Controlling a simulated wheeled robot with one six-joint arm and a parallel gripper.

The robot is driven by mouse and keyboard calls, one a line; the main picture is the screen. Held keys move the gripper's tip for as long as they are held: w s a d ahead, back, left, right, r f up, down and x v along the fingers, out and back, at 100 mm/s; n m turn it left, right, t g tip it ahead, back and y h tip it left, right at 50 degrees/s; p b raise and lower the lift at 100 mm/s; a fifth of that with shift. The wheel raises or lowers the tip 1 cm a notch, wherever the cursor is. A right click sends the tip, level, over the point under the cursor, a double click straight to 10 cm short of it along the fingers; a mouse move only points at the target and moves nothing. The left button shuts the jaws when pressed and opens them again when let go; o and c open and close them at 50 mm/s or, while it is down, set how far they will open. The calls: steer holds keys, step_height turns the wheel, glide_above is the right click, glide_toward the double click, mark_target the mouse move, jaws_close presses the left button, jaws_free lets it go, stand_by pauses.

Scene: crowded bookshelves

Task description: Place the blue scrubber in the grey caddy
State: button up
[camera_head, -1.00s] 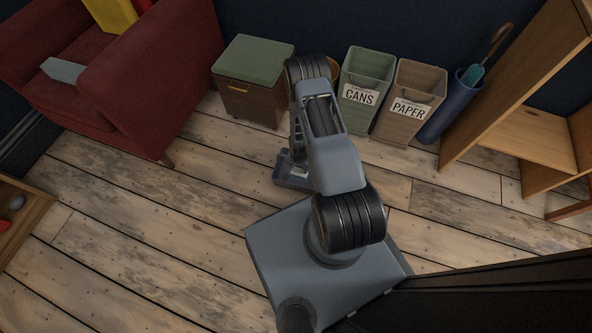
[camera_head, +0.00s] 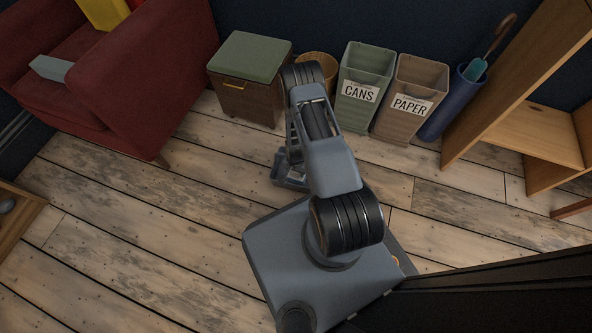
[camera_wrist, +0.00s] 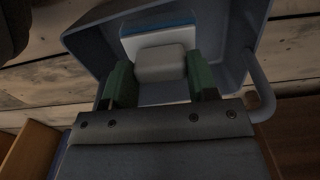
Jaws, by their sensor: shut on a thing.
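In the wrist view my gripper (camera_wrist: 161,78) has its two green pads closed on a pale grey block. The block is the grip of what looks like the scrubber (camera_wrist: 165,60), with a white plate behind it and a blue strip along its far edge. The held thing is inside or just over a grey-blue tray (camera_wrist: 235,45); I cannot tell whether it touches the bottom. The tray also shows beside my base in the head view (camera_head: 278,181), partly hidden by my arm.
Ahead stand a green-topped box (camera_head: 250,82), a wicker basket (camera_head: 316,66), a CANS bin (camera_head: 362,82), a PAPER bin (camera_head: 410,100) and a blue umbrella stand (camera_head: 452,105). A red armchair (camera_head: 150,80) is left, a wooden shelf (camera_head: 520,90) right. The plank floor (camera_head: 140,215) is open.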

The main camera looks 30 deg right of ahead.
steer(key=o, duration=1.3)
steer(key=shift+f, duration=0.1)
steer(key=w+a+r+n+p, duration=0.1)
steer(key=r+p, duration=0.1)
steer(key=r, duration=1)
steer(key=w+a+r+n+t+p, duration=0.1)
steer(key=r+n+p, duration=0.1)
steer(key=r, duration=1.1)
steer(key=w+a+r+n+p, duration=0.1)
steer(key=a+r+p, duration=0.15)
steer(key=r, duration=0.95)
steer(key=s+a+r+n, duration=0.1)
steer(key=s+r, duration=0.3)
steer(key=r, duration=0.2)
steer(key=s+a+r+n+t, duration=0.1)
steer(key=s+r+n, duration=0.1)
steer(key=s+r, duration=0.2)
steer(key=s+a+r+n, duration=0.1)
steer(key=s+r+n, duration=0.1)
steer(key=s+r, duration=0.3)
steer(key=shift+a+r+t, duration=0.15)
steer(key=shift+a+r, duration=0.05)
steer(key=shift+r, duration=0.5)
steer(key=shift+a+r+t, duration=0.15)
steer(key=shift+r, duration=0.55)
